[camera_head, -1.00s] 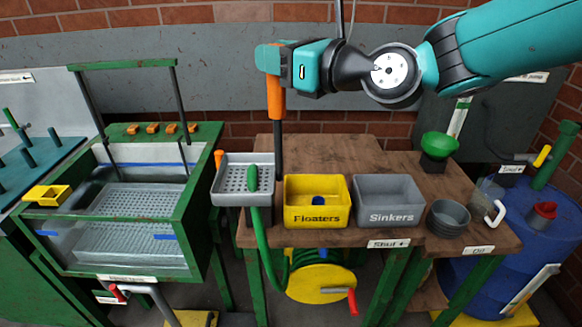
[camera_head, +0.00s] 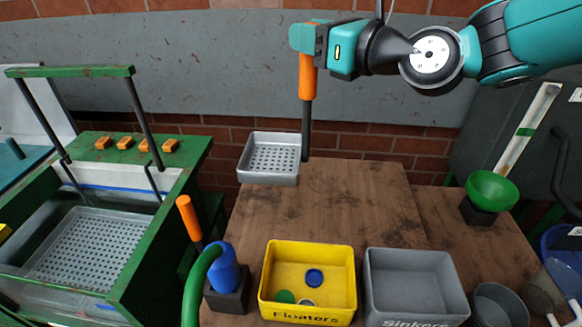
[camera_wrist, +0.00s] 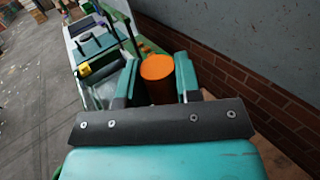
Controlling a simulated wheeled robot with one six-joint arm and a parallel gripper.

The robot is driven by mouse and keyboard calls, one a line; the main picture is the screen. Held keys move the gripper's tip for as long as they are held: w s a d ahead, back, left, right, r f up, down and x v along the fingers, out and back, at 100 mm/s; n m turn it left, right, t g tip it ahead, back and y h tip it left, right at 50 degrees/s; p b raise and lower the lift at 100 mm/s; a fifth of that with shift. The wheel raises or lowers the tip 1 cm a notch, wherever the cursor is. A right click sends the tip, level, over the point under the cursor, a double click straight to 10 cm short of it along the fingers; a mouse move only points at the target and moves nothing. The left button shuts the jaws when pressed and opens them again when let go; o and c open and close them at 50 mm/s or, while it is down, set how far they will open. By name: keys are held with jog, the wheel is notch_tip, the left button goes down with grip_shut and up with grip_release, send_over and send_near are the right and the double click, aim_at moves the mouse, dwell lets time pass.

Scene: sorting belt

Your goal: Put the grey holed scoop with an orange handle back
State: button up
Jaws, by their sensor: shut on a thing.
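My gripper (camera_head: 304,44) is shut on the orange handle (camera_head: 306,78) of the grey holed scoop (camera_head: 268,160). The handle hangs upright, with a dark rod below it leading to the shallow tray. The tray is level and looks empty, at the back left corner of the wooden table (camera_head: 340,195); I cannot tell how far above the surface it is. In the wrist view, the handle's round orange end (camera_wrist: 157,67) sits between the two teal fingers, and the tray is hidden.
A yellow Floaters bin (camera_head: 308,256) holds several small pieces. A grey Sinkers bin (camera_head: 414,268) stands beside it. A blue piece with a green hose (camera_head: 226,268) and another orange handle (camera_head: 189,218) are front left. A green tank (camera_head: 160,235) stands left. The table's middle is clear.

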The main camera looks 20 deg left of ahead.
aim_at(307, 145)
notch_tip(307, 145, down, 19)
jog(key=shift+f+b, duration=0.2)
jog(key=shift+b, duration=0.6)
jog(key=shift+f, duration=0.1)
jog(key=o, duration=0.9)
jog(key=shift+c, duration=0.2)
jog(key=shift+o, duration=0.3)
